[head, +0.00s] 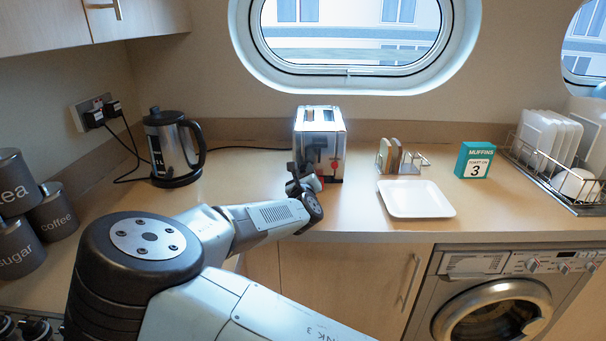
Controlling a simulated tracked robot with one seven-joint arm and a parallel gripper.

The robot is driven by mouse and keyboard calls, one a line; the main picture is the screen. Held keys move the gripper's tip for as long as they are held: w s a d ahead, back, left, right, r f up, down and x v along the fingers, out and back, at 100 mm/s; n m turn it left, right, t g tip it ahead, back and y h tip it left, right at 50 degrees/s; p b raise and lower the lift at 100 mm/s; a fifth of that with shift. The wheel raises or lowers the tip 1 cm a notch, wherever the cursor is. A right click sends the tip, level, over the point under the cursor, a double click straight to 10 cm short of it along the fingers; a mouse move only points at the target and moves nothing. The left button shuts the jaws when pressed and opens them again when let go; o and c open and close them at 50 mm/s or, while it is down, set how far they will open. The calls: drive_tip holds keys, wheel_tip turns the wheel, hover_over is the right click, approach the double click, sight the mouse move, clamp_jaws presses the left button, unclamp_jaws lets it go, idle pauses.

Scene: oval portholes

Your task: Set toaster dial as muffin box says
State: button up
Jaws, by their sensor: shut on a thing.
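The silver toaster (322,130) stands upright on the counter below the oval porthole. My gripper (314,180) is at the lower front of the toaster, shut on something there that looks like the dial. My gripper and wrist hide the dial, so its setting cannot be read. The teal muffin box (475,160) stands to the right and reads "MUFFINS", "TOAST ON", "3".
A toast rack (398,160) with slices and an empty white plate (415,199) stand right of the toaster. A kettle (173,148) is to the left, with dark canisters (52,212) farther left. A dish rack (560,165) is far right. The counter between kettle and toaster holds only a cord.

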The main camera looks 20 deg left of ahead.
drive_tip(key=c, duration=0.4)
drive_tip(key=shift+a, duration=0.2)
drive_tip(key=shift+c, duration=0.2)
drive_tip(key=shift+d, duration=0.15)
